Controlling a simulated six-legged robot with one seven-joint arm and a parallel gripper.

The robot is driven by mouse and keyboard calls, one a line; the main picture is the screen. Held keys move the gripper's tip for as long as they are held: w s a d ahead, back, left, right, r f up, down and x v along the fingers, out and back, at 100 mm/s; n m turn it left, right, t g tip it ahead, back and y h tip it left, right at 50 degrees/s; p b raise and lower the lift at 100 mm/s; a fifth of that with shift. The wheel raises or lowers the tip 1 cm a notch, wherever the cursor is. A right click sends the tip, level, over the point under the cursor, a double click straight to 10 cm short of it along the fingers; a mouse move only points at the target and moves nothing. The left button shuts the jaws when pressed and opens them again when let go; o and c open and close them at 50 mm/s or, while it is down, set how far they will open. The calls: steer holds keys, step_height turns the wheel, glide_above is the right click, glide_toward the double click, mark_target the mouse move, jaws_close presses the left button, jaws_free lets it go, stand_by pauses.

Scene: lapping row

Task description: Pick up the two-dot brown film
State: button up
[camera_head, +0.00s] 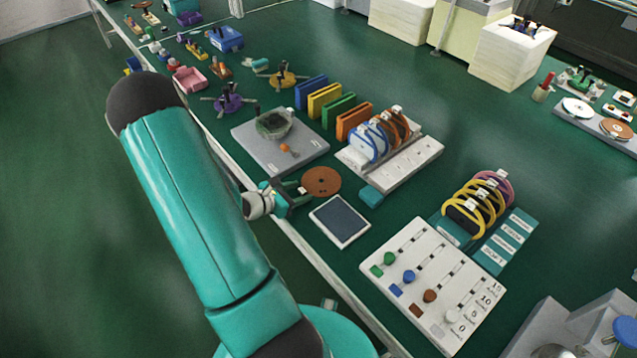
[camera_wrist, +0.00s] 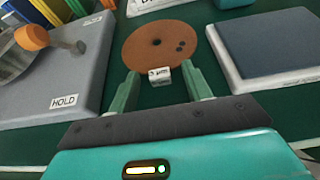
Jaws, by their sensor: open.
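The brown film (camera_head: 321,181) is a flat round disc lying on the green bench, with a hole in its middle and two dark dots to one side. In the wrist view the film (camera_wrist: 158,50) lies just beyond my fingertips. A small white label tab (camera_wrist: 159,75) sits at its near edge, between the finger tips. My gripper (camera_wrist: 164,84) is open and empty, with one green finger on each side of the tab. In the head view my gripper (camera_head: 296,190) is at the film's left edge. I cannot tell whether the fingers touch the film.
A grey plate marked HOLD (camera_wrist: 60,75) is left of the film, bearing a bowl and an orange-knobbed lever. A dark-topped white pad (camera_head: 340,221) is close on the right. A rack of blue and orange rings (camera_head: 390,160) and a slider panel (camera_head: 432,290) stand further off.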

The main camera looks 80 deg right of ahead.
steer(key=shift+c, duration=0.2)
steer(key=c, duration=1)
steer(key=shift+w+r, duration=0.1)
steer(key=shift+r, duration=0.1)
